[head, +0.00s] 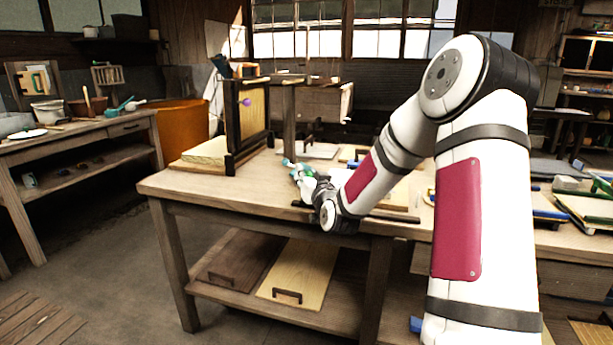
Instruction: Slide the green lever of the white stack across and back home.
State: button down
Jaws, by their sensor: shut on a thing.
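My gripper (290,164) is small in the head view, low over the middle of the wooden table. Its fingers point left and away from me. It is shut on a small green-teal piece at its tips, which looks like the green lever (287,161). A flat white piece (318,151) lies just behind and to the right of the gripper and may be part of the white stack. My wrist and forearm hide much of this area, so I cannot tell how far across the lever sits.
A dark upright frame with a tan panel and purple knob (246,102) stands left of my gripper. A wooden post (289,115) rises close behind it. Boards and blue-edged trays lie on the table (215,195) to the right. The table's front left is clear.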

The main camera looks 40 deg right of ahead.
jog(key=s+d+p, duration=0.1)
jog(key=s+d, duration=0.4)
jog(key=s, duration=0.2)
jog(key=s+d+p, duration=0.2)
jog(key=s+d, duration=0.4)
jog(key=s, duration=0.1)
jog(key=s+d+p, duration=0.1)
jog(key=s+d, duration=0.5)
jog(key=s, duration=0.2)
jog(key=shift+s+d, duration=0.1)
jog(key=shift+d, duration=0.05)
jog(key=shift+s+d, duration=0.1)
jog(key=c, duration=1.3)
grip_release()
jog(key=v, duration=1.2)
